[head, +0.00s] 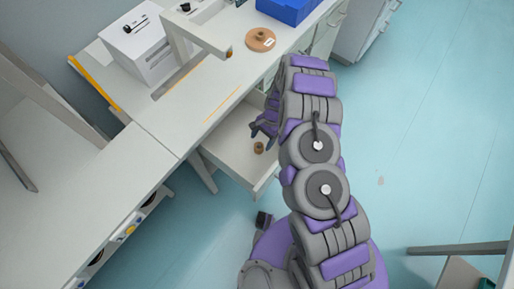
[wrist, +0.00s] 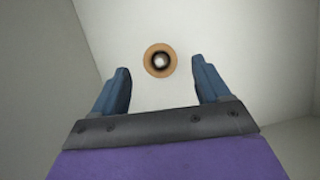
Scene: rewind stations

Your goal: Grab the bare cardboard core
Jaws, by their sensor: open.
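The bare cardboard core (wrist: 160,61) is a small tan ring with a dark inner hole, seen end-on in the wrist view. It stands on the pale floor of an open drawer (head: 224,150). In the head view the core (head: 258,147) shows near the drawer's front right. My gripper (wrist: 162,85) is open and empty, with blue fingers pointing toward the core. The core lies just beyond the fingertips, roughly centred between them. In the head view my gripper (head: 264,130) is over the drawer, partly hidden by my arm.
The drawer is pulled out below a white bench (head: 205,110). Drawer walls rise around my gripper. Open floor (head: 420,130) lies to the right.

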